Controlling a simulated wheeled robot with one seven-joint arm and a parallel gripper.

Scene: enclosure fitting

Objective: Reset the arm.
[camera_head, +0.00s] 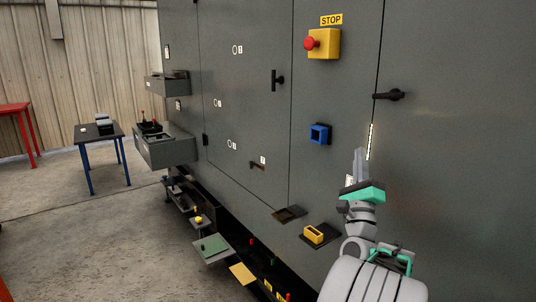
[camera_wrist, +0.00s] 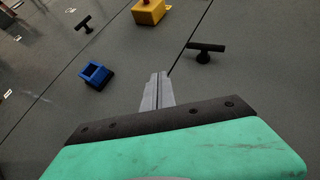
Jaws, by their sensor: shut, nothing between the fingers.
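My arm rises from the bottom right of the head view, and my gripper (camera_head: 361,155) points up in front of the grey enclosure (camera_head: 440,180). Its two fingers are together with nothing between them. In the wrist view my gripper (camera_wrist: 158,78) is also shut and empty, with the enclosure face beyond it. It appears apart from the blue square socket (camera_head: 320,134), which lies to its left. The gap between the fingertips and the enclosure face is hard to judge.
A red stop button on a yellow box (camera_head: 325,44) and a black T-handle (camera_head: 389,95) stick out from the enclosure. A yellow block (camera_head: 314,234) sits on a low shelf. Grey bins (camera_head: 168,150) jut out at the left. A blue-legged table (camera_head: 100,135) stands farther back. The left floor is open.

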